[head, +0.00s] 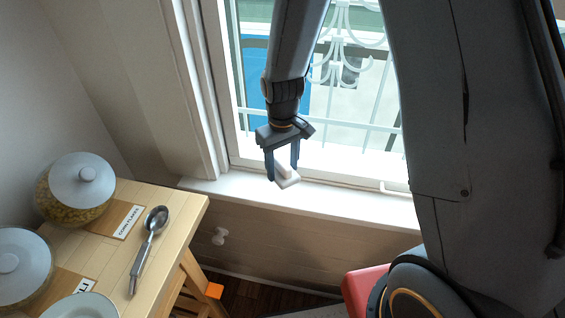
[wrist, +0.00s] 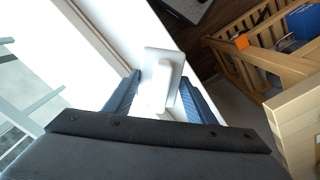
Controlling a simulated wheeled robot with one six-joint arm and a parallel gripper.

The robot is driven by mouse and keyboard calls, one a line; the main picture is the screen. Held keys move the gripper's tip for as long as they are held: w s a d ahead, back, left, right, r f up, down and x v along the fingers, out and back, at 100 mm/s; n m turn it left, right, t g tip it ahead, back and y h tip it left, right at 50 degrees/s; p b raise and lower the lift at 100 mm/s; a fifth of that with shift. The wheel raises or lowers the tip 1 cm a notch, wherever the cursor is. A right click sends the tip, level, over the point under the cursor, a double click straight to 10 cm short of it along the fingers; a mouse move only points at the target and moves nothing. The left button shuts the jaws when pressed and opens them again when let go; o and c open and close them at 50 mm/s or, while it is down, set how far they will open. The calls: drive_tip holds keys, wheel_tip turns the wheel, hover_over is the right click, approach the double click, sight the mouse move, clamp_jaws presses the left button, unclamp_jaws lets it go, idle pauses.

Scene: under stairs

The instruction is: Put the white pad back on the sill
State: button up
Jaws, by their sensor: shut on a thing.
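The white pad (head: 286,175) is a small pale block with a wider flat base. My gripper (head: 283,172) is shut on it, with one finger on each side, at the window. The pad also shows in the wrist view (wrist: 161,75) between the two blue fingertips (wrist: 160,98). The white sill (head: 340,202) runs below the window, and the pad appears over its left part in the head view. I cannot tell whether the pad touches the sill or hangs just above it.
A wooden table (head: 190,215) at left holds a lidded glass jar (head: 76,190), a second jar (head: 20,268) and a metal scoop (head: 148,245). A red object (head: 362,290) stands at bottom centre. The sill right of my gripper looks clear.

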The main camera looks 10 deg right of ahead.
drive_tip(key=shift+f+b, duration=2.35)
drive_tip(key=shift+f, duration=0.75)
drive_tip(key=shift+f, duration=0.55)
drive_tip(key=o, duration=1)
drive_tip(key=shift+r+b, duration=0.9)
drive_tip(key=shift+r, duration=3)
drive_tip(key=s+d+r+m, duration=0.1)
drive_tip(key=s+d, duration=0.2)
drive_tip(key=s+d+r+m, duration=0.1)
drive_tip(key=s+d+m, duration=0.1)
drive_tip(key=s+d, duration=0.1)
drive_tip(key=s+d+r+m+t, duration=0.1)
drive_tip(key=s+d+r, duration=0.1)
drive_tip(key=s, duration=0.3)
drive_tip(key=shift+d+r+m, duration=0.1)
drive_tip(key=shift+d+m, duration=0.2)
drive_tip(key=shift+d, duration=0.55)
